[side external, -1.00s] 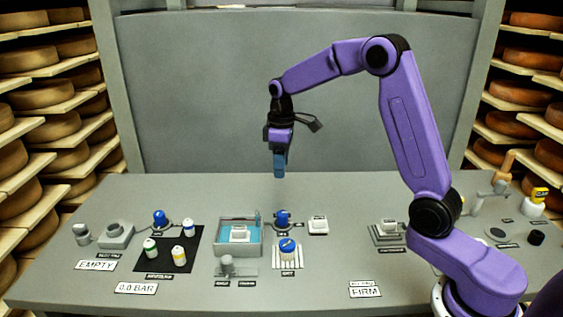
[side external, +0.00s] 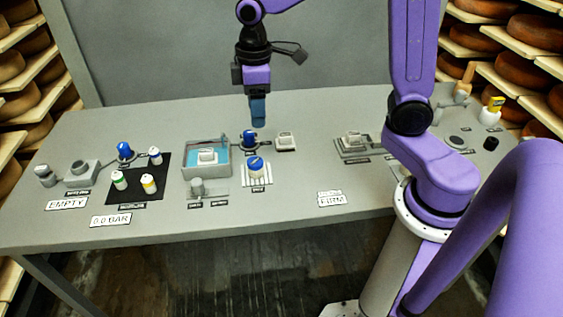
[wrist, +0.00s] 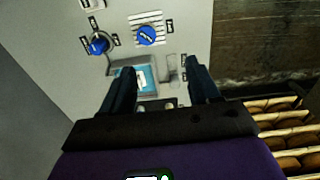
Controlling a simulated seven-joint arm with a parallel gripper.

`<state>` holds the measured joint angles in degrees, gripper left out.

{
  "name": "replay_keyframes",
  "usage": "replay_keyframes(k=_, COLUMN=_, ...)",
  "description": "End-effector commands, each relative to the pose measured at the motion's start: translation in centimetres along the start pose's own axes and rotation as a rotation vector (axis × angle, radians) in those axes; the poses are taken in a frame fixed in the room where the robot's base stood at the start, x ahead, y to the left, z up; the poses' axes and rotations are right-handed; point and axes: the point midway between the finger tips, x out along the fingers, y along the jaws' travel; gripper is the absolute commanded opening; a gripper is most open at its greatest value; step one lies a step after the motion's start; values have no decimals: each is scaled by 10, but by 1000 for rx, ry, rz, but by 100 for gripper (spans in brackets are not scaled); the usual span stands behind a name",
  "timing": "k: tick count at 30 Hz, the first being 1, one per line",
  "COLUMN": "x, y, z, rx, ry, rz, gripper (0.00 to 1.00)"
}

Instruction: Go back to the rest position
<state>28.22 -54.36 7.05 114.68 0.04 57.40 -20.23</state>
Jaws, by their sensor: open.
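My gripper (side external: 258,110) hangs pointing down above the back middle of the grey table (side external: 300,205), with nothing held in it. In the wrist view my gripper (wrist: 158,82) shows two dark fingers spread apart. Between and beyond them lies the tray of blue liquid (wrist: 122,70) with a white block inside. In the side view this tray (side external: 187,163) is below and left of my gripper. A blue knob (side external: 249,139) stands on the table just below the fingertips in the picture, with no contact that I can make out.
A dark mat (side external: 133,194) with several capped bottles lies at left. A white block (side external: 286,142) and a grey stand (side external: 350,152) are to the right. A "FIRM" label (side external: 331,201) lies near the front edge. Shelves of cheese wheels (side external: 496,45) flank the table.

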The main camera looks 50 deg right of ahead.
Motion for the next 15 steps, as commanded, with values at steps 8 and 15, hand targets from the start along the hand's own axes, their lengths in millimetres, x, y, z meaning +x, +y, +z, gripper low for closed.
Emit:
replay_keyframes(k=8, x=-1, y=-69, z=48, rx=-102, ry=7, rz=-2, gripper=61)
replay_keyframes(k=15, x=3, y=-115, z=100, rx=-188, ry=12, rz=-6, gripper=61)
